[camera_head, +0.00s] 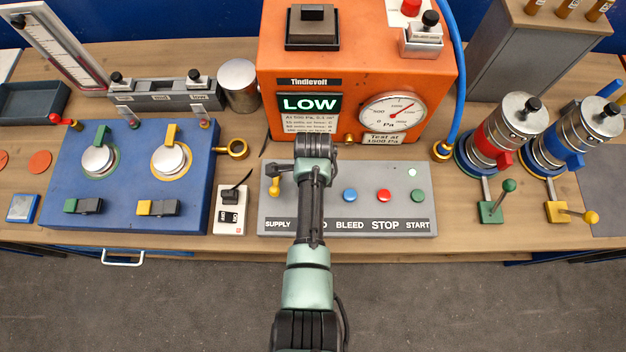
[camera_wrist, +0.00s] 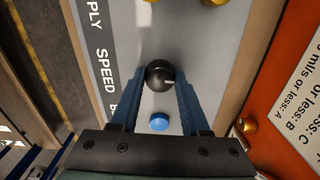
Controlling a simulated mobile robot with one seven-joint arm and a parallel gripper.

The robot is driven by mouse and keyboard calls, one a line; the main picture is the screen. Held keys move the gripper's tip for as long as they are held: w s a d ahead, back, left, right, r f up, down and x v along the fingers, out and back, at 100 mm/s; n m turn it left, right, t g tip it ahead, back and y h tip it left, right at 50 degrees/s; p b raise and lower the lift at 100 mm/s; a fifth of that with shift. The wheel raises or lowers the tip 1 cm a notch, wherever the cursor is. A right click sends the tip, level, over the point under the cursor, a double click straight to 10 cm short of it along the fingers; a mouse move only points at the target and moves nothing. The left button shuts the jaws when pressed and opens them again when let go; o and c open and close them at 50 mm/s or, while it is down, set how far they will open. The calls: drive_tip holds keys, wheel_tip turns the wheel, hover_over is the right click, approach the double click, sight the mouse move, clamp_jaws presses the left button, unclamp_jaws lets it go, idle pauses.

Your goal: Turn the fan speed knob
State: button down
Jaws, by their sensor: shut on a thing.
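The fan speed knob (camera_wrist: 159,74) is black and round with a short white pointer line, which points right in the wrist view. It stands on the grey control panel (camera_head: 412,208) beside the printed word SPEED. My gripper (camera_wrist: 161,80) has its two blue fingers on opposite sides of the knob, shut on it. In the head view my arm reaches over the panel and hides the knob and my fingertips.
A blue BLEED button (camera_head: 349,195) sits close to the knob, with a red STOP button (camera_head: 383,195) farther right. A yellow part (camera_head: 274,187) is above SUPPLY. The orange box (camera_head: 366,60), with its LOW display (camera_head: 309,103) and gauge (camera_head: 394,111), stands behind the panel.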

drive_tip(key=shift+w+m, duration=0.1)
drive_tip(key=shift+m, duration=0.3)
drive_tip(key=shift+c, duration=1.9)
unclamp_jaws()
drive_tip(key=shift+r, duration=0.1)
wheel_tip(320, 180, up, 13)
drive_tip(key=b, duration=0.1)
drive_tip(key=shift+b, duration=0.4)
